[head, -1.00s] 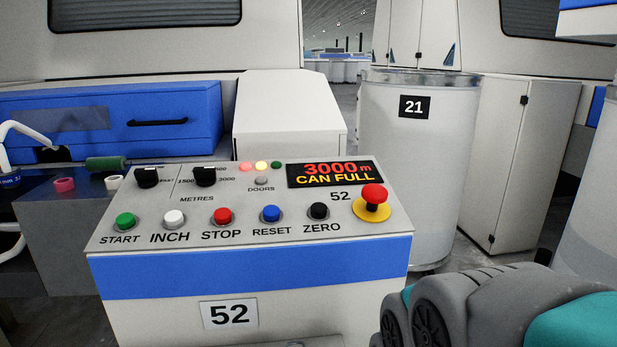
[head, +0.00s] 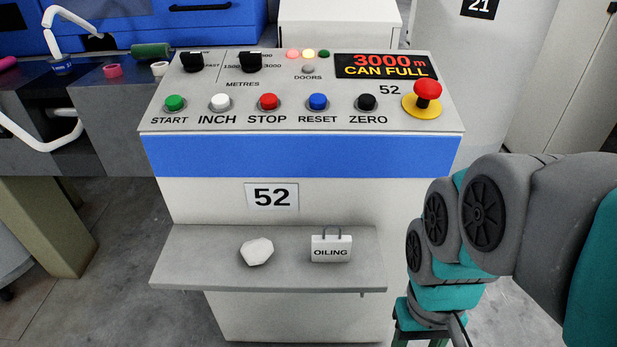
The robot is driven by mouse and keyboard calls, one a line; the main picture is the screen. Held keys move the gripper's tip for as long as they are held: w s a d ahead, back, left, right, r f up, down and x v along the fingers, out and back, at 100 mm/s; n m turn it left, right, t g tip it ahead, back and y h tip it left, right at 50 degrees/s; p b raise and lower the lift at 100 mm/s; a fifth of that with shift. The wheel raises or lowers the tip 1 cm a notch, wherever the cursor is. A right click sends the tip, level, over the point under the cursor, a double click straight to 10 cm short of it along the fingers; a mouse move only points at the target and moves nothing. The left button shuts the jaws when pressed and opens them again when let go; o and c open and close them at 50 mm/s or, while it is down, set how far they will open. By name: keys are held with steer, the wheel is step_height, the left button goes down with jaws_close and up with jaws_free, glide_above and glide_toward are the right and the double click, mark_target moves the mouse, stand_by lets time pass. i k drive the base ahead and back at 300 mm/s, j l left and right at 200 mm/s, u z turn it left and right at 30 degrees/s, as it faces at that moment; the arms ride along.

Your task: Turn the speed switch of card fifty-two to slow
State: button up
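The control panel of card 52 (head: 300,120) stands ahead in the head view. Its speed switch (head: 192,62) is the black knob at the top left, with the word FAST to its right. The lettering around the knob is partly hidden, and I cannot tell which way it points. My arm comes in from the right and hangs down beside the panel. Only the top of my gripper (head: 422,336) shows at the bottom edge, well below and right of the switch. Its fingers are out of the picture.
A black METRES knob (head: 250,62) sits right of the speed switch. Below are several push buttons and a red emergency stop (head: 428,92). The display (head: 387,66) reads 3000 m CAN FULL. A shelf (head: 200,262) holds a white lump (head: 257,251) and an OILING tag (head: 331,248).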

mark_target(192, 62)
steer(key=z, duration=0.35)
steer(key=j+z, duration=0.35)
steer(key=j, duration=0.25)
steer(key=k+j+z, duration=0.15)
steer(key=j+z, duration=0.15)
steer(key=j, duration=0.25)
